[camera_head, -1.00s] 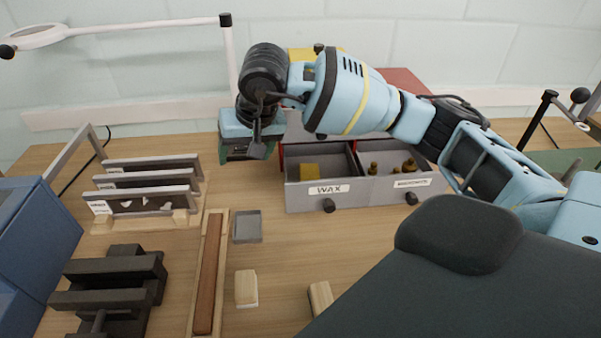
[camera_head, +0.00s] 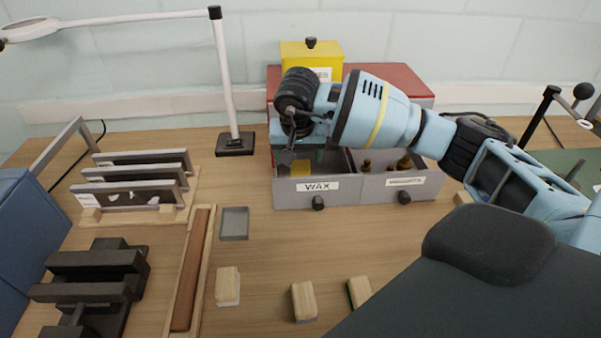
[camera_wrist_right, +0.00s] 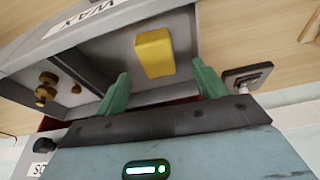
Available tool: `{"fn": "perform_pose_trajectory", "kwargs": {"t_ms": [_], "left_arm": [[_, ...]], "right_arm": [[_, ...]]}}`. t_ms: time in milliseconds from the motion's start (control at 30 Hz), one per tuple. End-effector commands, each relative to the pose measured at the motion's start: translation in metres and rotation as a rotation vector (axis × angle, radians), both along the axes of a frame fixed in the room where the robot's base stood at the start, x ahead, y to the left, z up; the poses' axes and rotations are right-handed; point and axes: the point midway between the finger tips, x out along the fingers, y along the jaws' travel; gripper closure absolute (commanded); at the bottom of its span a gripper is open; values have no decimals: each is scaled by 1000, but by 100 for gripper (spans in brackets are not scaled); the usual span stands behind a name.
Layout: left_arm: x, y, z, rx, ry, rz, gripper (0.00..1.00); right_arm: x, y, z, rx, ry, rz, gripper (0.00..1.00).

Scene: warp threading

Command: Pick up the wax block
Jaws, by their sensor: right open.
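My right gripper (camera_head: 310,160) is over the wax compartment, pointing down. In the right wrist view its two green fingers (camera_wrist_right: 163,88) are open and spread wider than the block. The block lies beyond the fingertips, roughly between their lines, and nothing is held. My left gripper is out of view.
A neighbouring open drawer (camera_head: 400,191) holds brass weights (camera_wrist_right: 47,90). A yellow box (camera_head: 300,59) stands on the red cabinet (camera_head: 405,82) behind. A lamp post (camera_head: 226,80) stands left of the drawers. A small grey tray (camera_head: 234,224) and wooden blocks (camera_head: 304,300) lie in front.

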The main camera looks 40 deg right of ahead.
Motion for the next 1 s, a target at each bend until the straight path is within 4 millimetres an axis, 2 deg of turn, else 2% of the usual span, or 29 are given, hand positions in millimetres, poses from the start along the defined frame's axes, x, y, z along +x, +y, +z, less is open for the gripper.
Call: {"fn": "perform_pose_trajectory", "kwargs": {"t_ms": [167, 533, 800, 833, 1000], "left_arm": [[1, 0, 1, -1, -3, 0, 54], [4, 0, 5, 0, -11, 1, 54], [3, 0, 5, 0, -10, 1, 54], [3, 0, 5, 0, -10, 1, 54], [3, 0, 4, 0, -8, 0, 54]], "right_arm": [[1, -1, -4, 1, -1, 2, 29], [10, -12, -47, 1, -1, 3, 29], [11, -13, -50, 1, -2, 3, 29], [11, -13, -50, 1, -2, 3, 30], [11, -13, -50, 1, -2, 3, 53]]}}
